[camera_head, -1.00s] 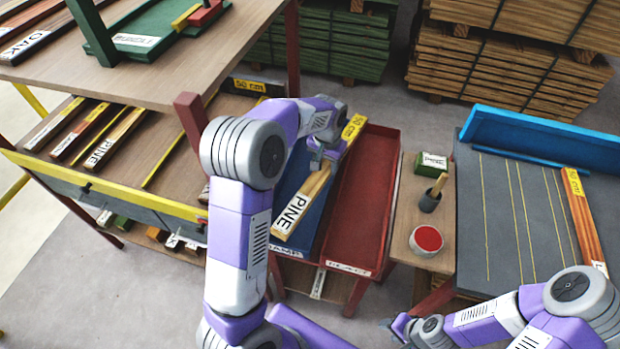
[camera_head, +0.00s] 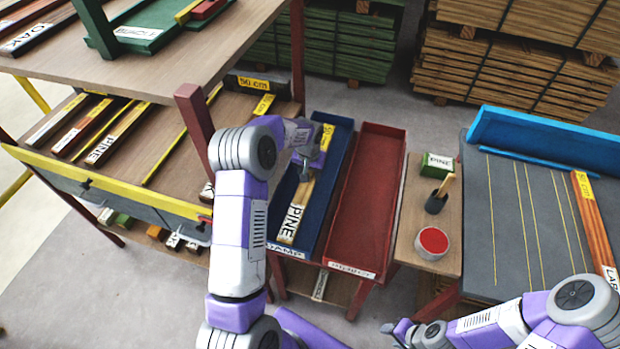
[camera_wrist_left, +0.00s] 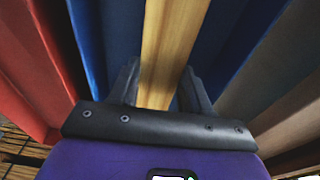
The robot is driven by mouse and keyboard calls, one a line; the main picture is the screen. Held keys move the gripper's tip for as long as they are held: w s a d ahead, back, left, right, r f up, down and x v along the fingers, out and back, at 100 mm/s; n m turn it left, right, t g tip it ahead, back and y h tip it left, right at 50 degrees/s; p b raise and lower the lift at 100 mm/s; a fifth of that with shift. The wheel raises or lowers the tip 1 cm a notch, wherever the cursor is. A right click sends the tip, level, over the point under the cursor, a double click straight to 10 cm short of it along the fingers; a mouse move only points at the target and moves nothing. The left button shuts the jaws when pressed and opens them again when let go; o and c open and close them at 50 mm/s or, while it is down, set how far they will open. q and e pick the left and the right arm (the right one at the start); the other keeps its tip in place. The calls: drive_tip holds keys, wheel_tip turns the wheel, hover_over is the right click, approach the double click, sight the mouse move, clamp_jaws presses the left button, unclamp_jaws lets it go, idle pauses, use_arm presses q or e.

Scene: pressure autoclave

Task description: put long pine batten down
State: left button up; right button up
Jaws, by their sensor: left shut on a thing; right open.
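The long pine batten (camera_head: 295,212) is pale wood with a white PINE label at its near end and a yellow band at its far end. It lies lengthwise within the outline of the blue DAMP tray (camera_head: 337,172); I cannot tell whether it touches the floor. My left gripper (camera_head: 306,168) is shut on the batten past its middle. The left wrist view shows the batten (camera_wrist_left: 168,50) between the two fingers (camera_wrist_left: 160,95), with blue on both sides. My right gripper (camera_head: 392,328) is open and empty at the bottom of the head view, away from the batten.
A wooden shelf (camera_head: 180,150) with battens stands left. A red post (camera_head: 197,125) rises near my left arm.

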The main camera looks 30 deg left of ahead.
use_arm(q)
wheel_tip(320, 180, down, 2)
drive_tip(key=shift+f, duration=0.25)
drive_tip(key=shift+f, duration=0.1)
drive_tip(key=o, duration=1.3)
drive_tip(key=shift+o, duration=0.2)
drive_tip(key=shift+r, duration=0.25)
wheel_tip(320, 180, up, 12)
drive_tip(key=s+p, duration=0.1)
drive_tip(key=p, duration=0.1)
drive_tip(key=shift+s+d+f, duration=0.15)
drive_tip(key=shift+s+d, duration=0.05)
drive_tip(key=shift+s, duration=0.05)
